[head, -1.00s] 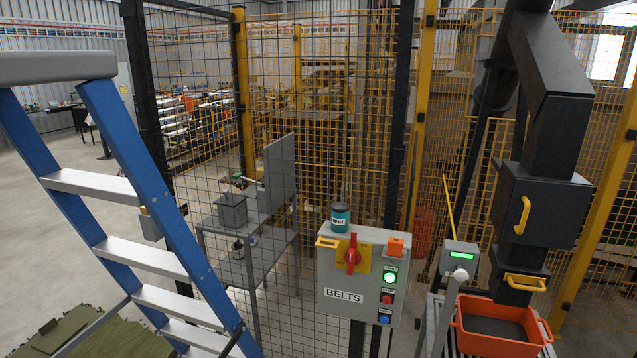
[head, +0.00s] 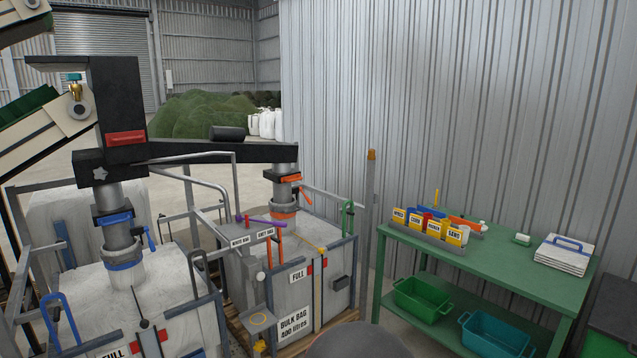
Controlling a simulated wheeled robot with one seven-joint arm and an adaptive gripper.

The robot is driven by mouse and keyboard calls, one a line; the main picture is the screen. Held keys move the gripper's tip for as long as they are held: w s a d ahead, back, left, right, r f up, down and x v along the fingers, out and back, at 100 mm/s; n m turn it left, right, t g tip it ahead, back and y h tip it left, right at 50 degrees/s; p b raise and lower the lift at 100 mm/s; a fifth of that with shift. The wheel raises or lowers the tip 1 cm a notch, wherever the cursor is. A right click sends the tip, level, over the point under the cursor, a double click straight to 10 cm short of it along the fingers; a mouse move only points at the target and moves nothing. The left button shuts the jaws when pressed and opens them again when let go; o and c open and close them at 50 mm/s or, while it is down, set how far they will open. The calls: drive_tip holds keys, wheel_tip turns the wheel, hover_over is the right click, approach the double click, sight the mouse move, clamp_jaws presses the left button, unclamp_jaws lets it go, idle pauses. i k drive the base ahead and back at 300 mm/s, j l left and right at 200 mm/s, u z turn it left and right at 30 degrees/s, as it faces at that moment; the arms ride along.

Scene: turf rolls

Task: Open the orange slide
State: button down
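An orange slide (head: 291,179) with a bar-shaped front sits on the grey spout under the right end of the black overhead duct. Below it, an orange ring (head: 283,211) goes round the spout where it meets the right bulk bag (head: 248,275). An orange lever (head: 306,196) sticks out beside the spout. A similar blue slide (head: 114,217) is on the left spout, above the left bulk bag (head: 180,300). I cannot tell from this view whether the orange slide is open or shut.
Metal rails and posts surround the bags, with a tall post (head: 369,230) right of them. A green table (head: 490,260) with labelled boxes, papers and lower tubs stands along the corrugated wall. Open floor shows behind the bags.

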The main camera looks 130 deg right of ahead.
sight(292, 178)
drive_tip(key=z, duration=4.35)
drive_tip(key=i+z, duration=0.1)
drive_tip(key=i, duration=0.6)
drive_tip(key=i+z, duration=0.1)
drive_tip(key=i, duration=0.65)
drive_tip(key=i+z, duration=0.1)
drive_tip(key=i, duration=0.6)
drive_tip(key=i+j+z, duration=0.15)
drive_tip(key=i, duration=0.55)
